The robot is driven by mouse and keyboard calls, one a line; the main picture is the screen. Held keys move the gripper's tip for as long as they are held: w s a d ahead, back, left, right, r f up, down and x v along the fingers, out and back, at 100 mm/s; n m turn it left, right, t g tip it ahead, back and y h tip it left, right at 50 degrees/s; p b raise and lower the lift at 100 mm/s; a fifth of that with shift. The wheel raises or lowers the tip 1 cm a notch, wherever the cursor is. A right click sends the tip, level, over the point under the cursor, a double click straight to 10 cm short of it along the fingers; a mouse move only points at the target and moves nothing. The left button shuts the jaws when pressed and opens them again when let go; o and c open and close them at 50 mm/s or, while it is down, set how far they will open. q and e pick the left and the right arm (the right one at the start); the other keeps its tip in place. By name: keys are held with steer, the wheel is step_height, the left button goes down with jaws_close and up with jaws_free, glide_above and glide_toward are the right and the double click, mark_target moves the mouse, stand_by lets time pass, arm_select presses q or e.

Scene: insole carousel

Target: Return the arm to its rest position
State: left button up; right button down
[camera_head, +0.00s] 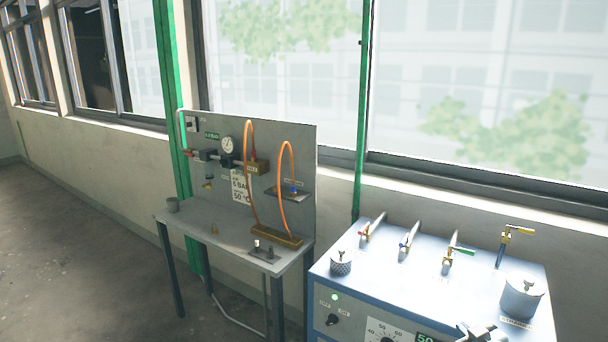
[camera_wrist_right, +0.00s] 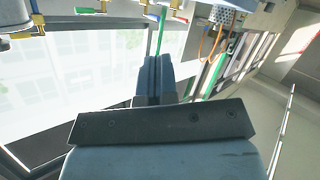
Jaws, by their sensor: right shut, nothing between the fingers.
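My right gripper (camera_head: 482,331) shows only partly at the bottom edge of the head view, as a grey shape in front of the blue-white machine (camera_head: 420,265). In the right wrist view its two dark fingers (camera_wrist_right: 156,64) are pressed together with nothing between them. That view is tilted, with the machine's valves along its top edge. The fingers appear apart from the valves and the lidded pots. My left gripper is in neither view.
The machine's top carries several valves with coloured handles (camera_head: 459,251), a perforated pot (camera_head: 341,262) and a larger lidded pot (camera_head: 522,296). To its left stands a grey bench (camera_head: 215,237) with an upright panel (camera_head: 300,150) and orange hoses (camera_head: 284,190). Open floor (camera_head: 80,250) lies at left.

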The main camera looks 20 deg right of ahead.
steer(key=s+a+f+n+g+y, duration=0.5)
steer(key=s+a+f+n+y, duration=0.1)
steer(key=s+a+f, duration=1.3)
steer(key=a+r+m+t, duration=0.1)
steer(key=a+m, duration=0.1)
steer(key=a, duration=0.4)
steer(key=a+r+m+p, duration=0.1)
steer(key=a+r+m, duration=0.1)
steer(key=a, duration=0.4)
steer(key=shift+m+t, duration=0.4)
steer(key=shift+m, duration=0.1)
steer(key=shift+w, duration=0.1)
